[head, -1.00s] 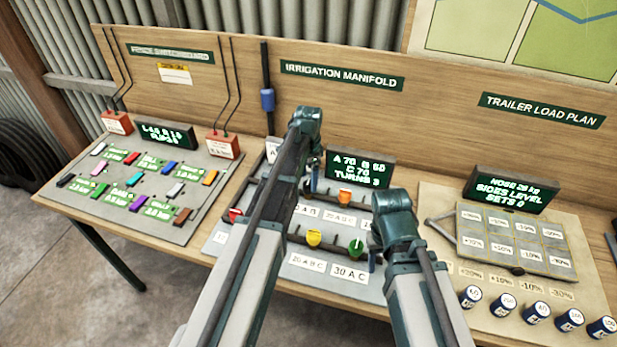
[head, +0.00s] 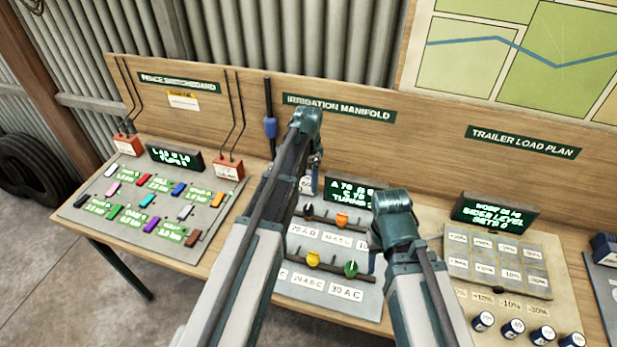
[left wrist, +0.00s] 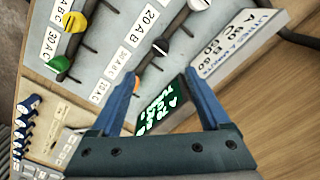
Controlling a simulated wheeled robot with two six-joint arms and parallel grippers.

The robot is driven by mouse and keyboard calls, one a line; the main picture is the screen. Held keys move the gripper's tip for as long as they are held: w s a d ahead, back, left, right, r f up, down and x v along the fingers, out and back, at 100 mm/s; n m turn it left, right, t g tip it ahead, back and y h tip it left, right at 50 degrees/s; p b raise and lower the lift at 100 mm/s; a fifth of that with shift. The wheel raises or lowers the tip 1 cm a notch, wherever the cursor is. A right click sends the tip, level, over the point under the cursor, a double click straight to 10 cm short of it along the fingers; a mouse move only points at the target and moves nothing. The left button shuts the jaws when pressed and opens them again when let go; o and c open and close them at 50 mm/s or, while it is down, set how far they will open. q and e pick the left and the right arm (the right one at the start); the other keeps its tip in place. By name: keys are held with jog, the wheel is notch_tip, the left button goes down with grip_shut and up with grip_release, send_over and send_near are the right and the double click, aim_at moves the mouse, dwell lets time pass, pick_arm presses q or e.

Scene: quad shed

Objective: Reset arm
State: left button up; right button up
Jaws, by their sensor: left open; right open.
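My left arm reaches in over the irrigation manifold board (head: 365,300). Its gripper (head: 316,165) is mostly hidden behind its own wrist in the head view. In the left wrist view the left gripper (left wrist: 160,78) is open, with nothing between its fingers; the manifold display (left wrist: 160,108) shows beyond them. My right arm ends at a teal joint (head: 392,200) right of the manifold display (head: 352,193); its gripper is hidden. Orange (head: 342,219), yellow (head: 313,258) and green (head: 351,268) valve handles sit on the manifold, apart from the left fingers.
The fence switchboard (head: 125,232) with coloured blocks lies on the left. The trailer load plan (head: 500,262) with several blue cylinders lies on the right. A wooden back panel (head: 440,150) rises behind. A white litres sign (left wrist: 240,40) stands near the left gripper.

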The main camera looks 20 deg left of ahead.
dwell(0.3)
pick_arm(q)
jog(key=s+d+f+n+b, duration=0.2)
jog(key=s+d, duration=0.2)
jog(key=s, duration=0.4)
jog(key=s+d+f+n+b, duration=0.2)
jog(key=s+d, duration=0.3)
jog(key=s, duration=0.3)
jog(key=s+d+f+n+y+b, duration=0.1)
jog(key=s+d+f+b, duration=0.2)
jog(key=s, duration=0.5)
jog(key=shift+d+f+n+b, duration=0.3)
jog(key=shift+d+n+b, duration=0.1)
jog(key=shift+d, duration=0.3)
